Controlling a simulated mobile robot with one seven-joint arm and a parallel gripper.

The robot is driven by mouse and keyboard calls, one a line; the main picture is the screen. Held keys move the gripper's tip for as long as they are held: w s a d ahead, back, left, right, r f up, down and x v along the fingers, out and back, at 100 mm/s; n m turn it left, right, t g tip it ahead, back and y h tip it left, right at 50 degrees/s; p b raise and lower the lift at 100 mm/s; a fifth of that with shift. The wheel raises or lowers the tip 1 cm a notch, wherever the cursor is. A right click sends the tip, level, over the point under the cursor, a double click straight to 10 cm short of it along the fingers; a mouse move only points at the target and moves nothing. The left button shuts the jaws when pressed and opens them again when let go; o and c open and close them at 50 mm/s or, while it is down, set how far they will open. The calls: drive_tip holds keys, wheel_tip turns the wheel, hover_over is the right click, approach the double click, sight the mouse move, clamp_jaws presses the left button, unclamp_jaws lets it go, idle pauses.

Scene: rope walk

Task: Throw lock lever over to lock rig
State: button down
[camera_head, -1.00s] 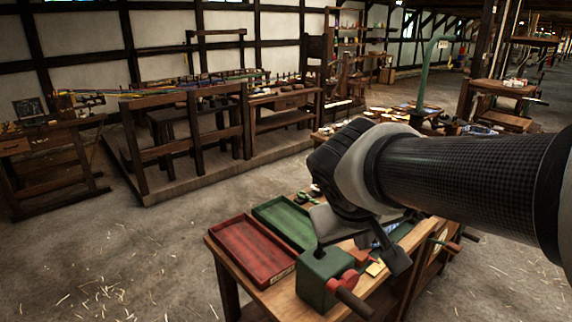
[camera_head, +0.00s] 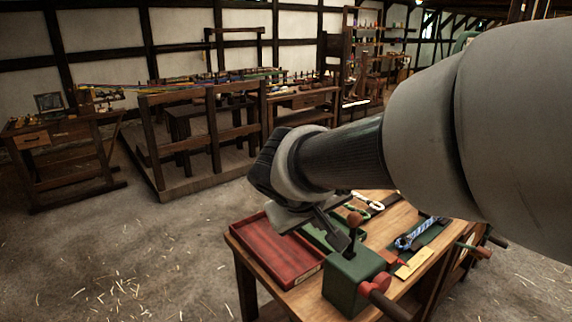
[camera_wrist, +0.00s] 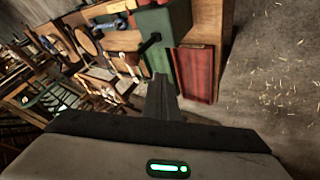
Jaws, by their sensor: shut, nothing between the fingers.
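The rig is a green box (camera_head: 352,284) at the near edge of the wooden workbench, with a red crank hub and wooden handle (camera_head: 378,288) on its right side. In the wrist view, my shut gripper (camera_wrist: 161,82) shows below the green box (camera_wrist: 170,35) and the dark lever (camera_wrist: 150,43).
A red tray (camera_head: 275,252) lies on the bench (camera_head: 300,292) left of the box, with a green tray (camera_head: 318,234) behind it, partly covered by my gripper. A blue-and-white rope piece (camera_head: 420,233) and a yellow tag (camera_head: 414,263) lie to the right. Open floor lies left.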

drive_tip(key=b, duration=0.2)
approach(352, 236)
drive_tip(key=w+a+f, duration=0.2)
drive_tip(key=a+f, duration=0.1)
drive_tip(key=a, duration=0.1)
drive_tip(key=d, duration=0.1)
drive_tip(key=w+d+r+p, duration=0.1)
drive_tip(key=d+p, duration=0.1)
drive_tip(key=shift+w+d+r, duration=0.2)
drive_tip(key=shift+w+r, duration=0.05)
drive_tip(key=shift+w, duration=0.1)
drive_tip(key=shift+r, duration=0.1)
